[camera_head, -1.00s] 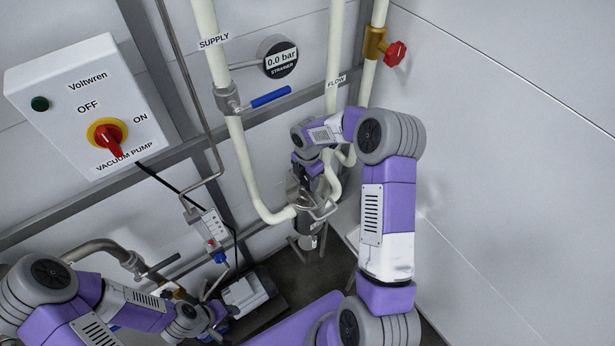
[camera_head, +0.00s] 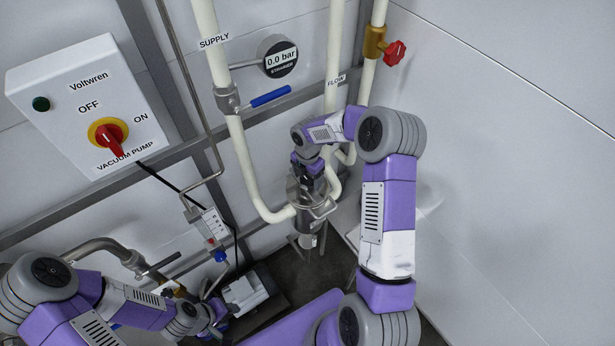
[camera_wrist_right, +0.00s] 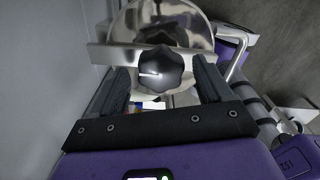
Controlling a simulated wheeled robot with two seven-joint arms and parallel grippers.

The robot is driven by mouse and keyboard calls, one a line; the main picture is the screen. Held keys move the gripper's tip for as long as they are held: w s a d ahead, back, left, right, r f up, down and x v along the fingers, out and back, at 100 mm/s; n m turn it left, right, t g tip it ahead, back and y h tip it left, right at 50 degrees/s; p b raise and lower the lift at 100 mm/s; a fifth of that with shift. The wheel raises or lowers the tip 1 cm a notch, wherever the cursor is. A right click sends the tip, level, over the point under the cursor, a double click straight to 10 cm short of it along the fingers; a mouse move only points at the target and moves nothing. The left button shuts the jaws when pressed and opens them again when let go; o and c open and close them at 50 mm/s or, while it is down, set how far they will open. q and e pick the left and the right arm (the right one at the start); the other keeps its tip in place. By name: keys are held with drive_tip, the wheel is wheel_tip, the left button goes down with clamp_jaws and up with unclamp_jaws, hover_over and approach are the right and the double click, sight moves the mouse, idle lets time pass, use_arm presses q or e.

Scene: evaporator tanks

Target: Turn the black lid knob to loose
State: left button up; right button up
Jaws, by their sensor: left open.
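The black lid knob (camera_wrist_right: 161,70) sits at the middle of a shiny metal lid (camera_wrist_right: 190,20) in the right wrist view. It has lobes and a white mark pointing left. A flat metal bar crosses under it. My right gripper (camera_wrist_right: 161,76) is open, with one finger on each side of the knob and what look like narrow gaps. In the head view my right gripper (camera_head: 307,181) is over the metal strainer vessel (camera_head: 308,222) and hides the knob. My left gripper (camera_head: 222,322) is open at the lower left, near the pump and away from the vessel.
The supply pipe (camera_head: 242,165) with a blue-handled valve (camera_head: 270,97) runs down to the vessel. A gauge (camera_head: 280,58) reads 0.0 bar. A vacuum pump switch box (camera_head: 90,105) hangs at the left. A red valve knob (camera_head: 394,53) is at upper right. The right wall is bare.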

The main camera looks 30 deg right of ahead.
sight(307, 180)
wheel_tip(307, 180, up, 8)
drive_tip(key=shift+f, duration=0.2)
idle(0.4)
drive_tip(key=shift+f, duration=0.1)
idle(0.3)
